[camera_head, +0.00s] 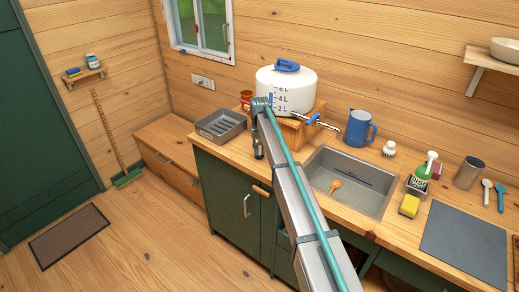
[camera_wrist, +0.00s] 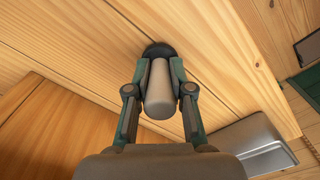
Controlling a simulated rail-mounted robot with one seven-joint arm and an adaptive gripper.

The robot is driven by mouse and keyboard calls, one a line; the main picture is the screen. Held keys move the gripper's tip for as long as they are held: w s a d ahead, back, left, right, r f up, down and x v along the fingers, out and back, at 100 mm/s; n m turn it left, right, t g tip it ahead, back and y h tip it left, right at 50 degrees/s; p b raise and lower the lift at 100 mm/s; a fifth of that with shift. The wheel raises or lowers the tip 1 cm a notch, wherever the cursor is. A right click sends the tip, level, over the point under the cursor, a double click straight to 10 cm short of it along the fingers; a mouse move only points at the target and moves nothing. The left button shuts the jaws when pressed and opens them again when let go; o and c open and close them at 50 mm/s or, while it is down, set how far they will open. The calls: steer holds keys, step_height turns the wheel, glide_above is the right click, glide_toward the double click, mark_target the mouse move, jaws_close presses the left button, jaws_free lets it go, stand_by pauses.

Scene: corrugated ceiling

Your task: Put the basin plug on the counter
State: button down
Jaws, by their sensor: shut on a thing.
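My gripper (camera_wrist: 159,75) points down with its two fingers closed on the grey cylindrical part of the basin plug (camera_wrist: 160,92). The plug's dark round end (camera_wrist: 158,49) shows beyond the fingertips, over the wooden counter (camera_wrist: 95,50). I cannot tell whether it touches the wood. In the head view my gripper (camera_head: 258,151) is over the counter (camera_head: 333,213) near its front edge, between the grey tray and the water container's stand. The plug is too small there to make out clearly.
A grey tray (camera_head: 220,126) stands left of my gripper; the white water container (camera_head: 287,92) on its wooden stand (camera_head: 301,132) is behind it. The sink (camera_head: 350,180) holds an orange-brown item (camera_head: 335,186). A blue jug (camera_head: 360,129) stands behind the sink.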

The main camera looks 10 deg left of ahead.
steer(key=shift+f, duration=0.15)
steer(key=c, duration=1)
jaws_free()
step_height(320, 180, up, 12)
steer(key=b, duration=0.3)
steer(key=shift+r, duration=0.2)
